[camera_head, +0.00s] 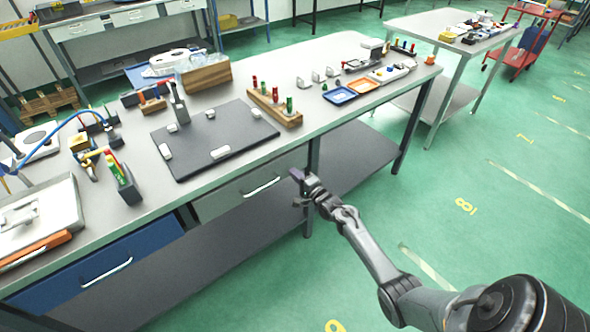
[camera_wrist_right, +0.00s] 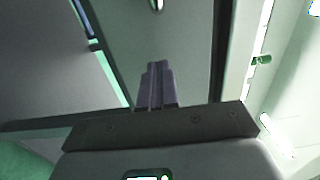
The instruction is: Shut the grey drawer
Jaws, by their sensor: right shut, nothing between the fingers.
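The grey drawer (camera_head: 228,199) is under the front edge of the long workbench, with a pale bar handle (camera_head: 262,186) on its front. I cannot tell for sure how far it stands out. My right gripper (camera_head: 297,175) is in front of the bench, close to the drawer's right end. Its two fingers (camera_wrist_right: 155,86) are together and empty in the wrist view. There they point at a grey panel (camera_wrist_right: 165,40), which looks like the drawer front, with part of a handle (camera_wrist_right: 157,4) at the top edge. Contact cannot be told. My left gripper is out of view.
A blue drawer (camera_head: 85,275) is left of the grey one. The workbench (camera_head: 325,120) carries a dark mat (camera_head: 205,155), a wooden block with coloured pegs (camera_head: 275,105) and small trays. A bench leg (camera_head: 313,155) stands beside my gripper.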

